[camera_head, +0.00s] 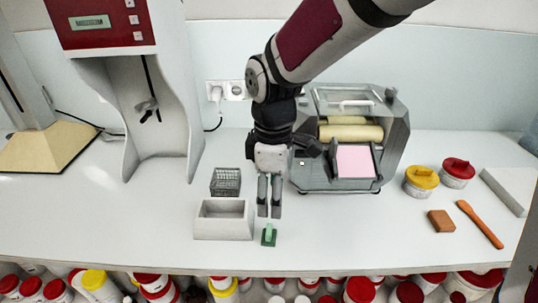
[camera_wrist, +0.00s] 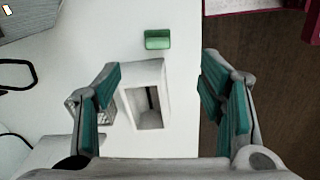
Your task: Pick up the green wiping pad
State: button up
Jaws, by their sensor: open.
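The green wiping pad (camera_head: 269,235) is a small green block near the front edge of the counter, with a lighter raised part on top. It also shows in the wrist view (camera_wrist: 158,39), at the top middle. My gripper (camera_head: 269,215) is open and empty, pointing down, just behind and above the pad in the head view. In the wrist view its two teal-lined fingers (camera_wrist: 165,88) are spread wide, with the pad beyond their tips. No contact between fingers and pad shows.
A white open box (camera_head: 223,219) stands close left of the pad, with a dark wire rack (camera_head: 226,181) behind it. A roller mill (camera_head: 350,140) stands behind my gripper. Right are tubs (camera_head: 420,181), a brown block (camera_head: 441,220) and an orange tool (camera_head: 480,224). Jars (camera_head: 160,288) fill the space below.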

aim_at(271, 229)
jog(key=shift+n, duration=0.3)
jog(key=f, duration=1.4)
jog(key=shift+w+a+f, duration=0.15)
jog(key=shift+w+f, duration=0.1)
jog(key=shift+w, duration=0.05)
jog(key=c, duration=1)
